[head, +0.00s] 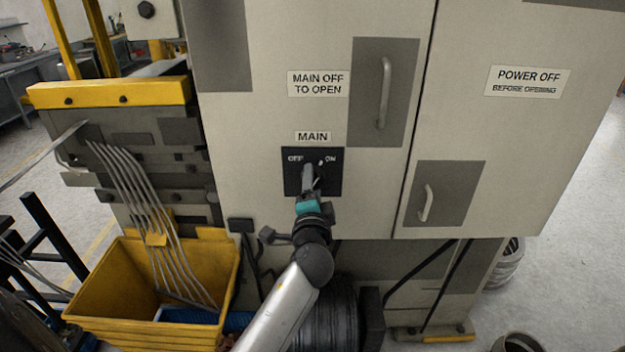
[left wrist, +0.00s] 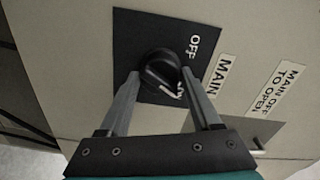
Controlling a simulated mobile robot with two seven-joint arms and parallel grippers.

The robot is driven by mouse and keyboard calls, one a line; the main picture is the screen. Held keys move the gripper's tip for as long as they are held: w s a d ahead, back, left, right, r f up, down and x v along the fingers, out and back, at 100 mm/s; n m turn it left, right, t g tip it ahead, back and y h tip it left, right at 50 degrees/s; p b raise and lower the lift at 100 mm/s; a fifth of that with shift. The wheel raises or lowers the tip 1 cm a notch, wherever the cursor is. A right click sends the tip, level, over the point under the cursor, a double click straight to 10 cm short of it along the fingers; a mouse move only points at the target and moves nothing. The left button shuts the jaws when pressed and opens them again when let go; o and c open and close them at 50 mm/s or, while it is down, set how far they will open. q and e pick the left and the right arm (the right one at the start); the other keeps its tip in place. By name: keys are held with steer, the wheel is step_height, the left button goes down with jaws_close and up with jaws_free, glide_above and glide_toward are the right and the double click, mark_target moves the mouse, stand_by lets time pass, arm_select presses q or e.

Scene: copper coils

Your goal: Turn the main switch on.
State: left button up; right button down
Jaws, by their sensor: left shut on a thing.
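The main switch is a round black knob (left wrist: 160,72) on a black plate (head: 290,183) below the MAIN label (head: 312,137). The plate has OFF at its upper left and ON at its upper right in the head view. My left gripper (head: 312,180) reaches up to the knob and hides much of it. In the left wrist view my left gripper (left wrist: 161,77) has one finger on each side of the knob, shut on it. A white mark on the knob shows close to the partly covered ON lettering. My right gripper is in neither view.
The grey cabinet has a door handle (head: 384,92) at upper right and a lower handle (head: 427,203). A yellow bin (head: 85,290) with metal rods stands at lower left. A dark coil (head: 335,315) lies below the cabinet. Open floor (head: 570,220) shows at right.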

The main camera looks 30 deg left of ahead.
arm_select(q)
steer(key=shift+r+m+p, duration=0.1)
steer(key=shift+m+p, duration=0.4)
steer(key=shift+m, duration=1.2)
steer(key=o, duration=1.4)
steer(key=shift+s+d, duration=0.1)
steer(key=shift+b+v, duration=1.3)
steer(key=shift+v, duration=6.2)
